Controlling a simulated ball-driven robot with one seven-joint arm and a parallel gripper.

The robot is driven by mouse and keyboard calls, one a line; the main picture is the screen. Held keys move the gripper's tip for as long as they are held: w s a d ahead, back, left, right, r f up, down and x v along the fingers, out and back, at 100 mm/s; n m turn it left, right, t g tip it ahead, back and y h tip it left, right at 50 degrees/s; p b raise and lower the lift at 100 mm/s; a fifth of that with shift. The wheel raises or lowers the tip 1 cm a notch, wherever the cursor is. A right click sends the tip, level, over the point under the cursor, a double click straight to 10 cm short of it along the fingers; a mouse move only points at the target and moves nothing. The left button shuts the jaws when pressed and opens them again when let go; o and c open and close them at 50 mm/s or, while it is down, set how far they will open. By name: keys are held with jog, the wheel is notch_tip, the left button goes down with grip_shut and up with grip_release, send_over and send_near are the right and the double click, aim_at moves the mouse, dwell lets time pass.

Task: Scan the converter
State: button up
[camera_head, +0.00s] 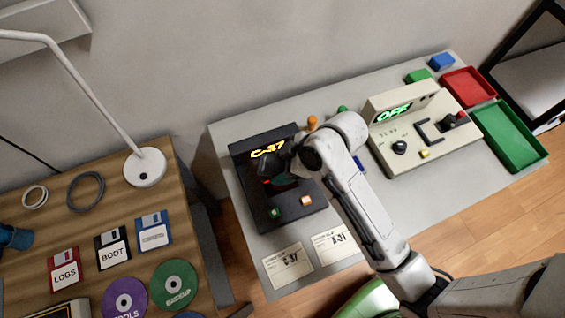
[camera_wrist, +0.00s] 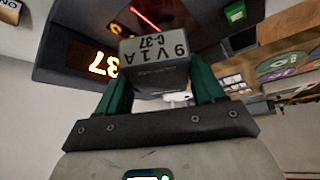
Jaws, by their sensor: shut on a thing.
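My gripper (camera_wrist: 160,78) is shut on a grey box-shaped converter (camera_wrist: 155,48) between its green fingers. The converter's face is marked "9V1A" and "C-37". In the head view my gripper (camera_head: 283,176) hangs over the black scanner (camera_head: 262,212) on the grey table, and my arm hides most of the converter there. The scanner's display (camera_head: 268,149) glows yellow with "C-37". A red line of light (camera_wrist: 148,20) shows on the dark scanner beyond the converter in the wrist view. The scanner has a green button (camera_head: 274,212) and an orange-and-white button (camera_head: 306,200).
A beige device (camera_head: 425,130) with a display reading "OFF" stands right of my arm. A red tray (camera_head: 468,85) and a green tray (camera_head: 515,140) lie at the far right. Two paper cards (camera_head: 288,268) lie at the table's front. A wooden desk (camera_head: 190,205) with disks and a lamp is left.

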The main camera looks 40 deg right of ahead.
jog(key=shift+r, duration=0.15)
notch_tip(320, 180, up, 6)
jog(key=p, duration=0.5)
jog(key=shift+p, duration=0.4)
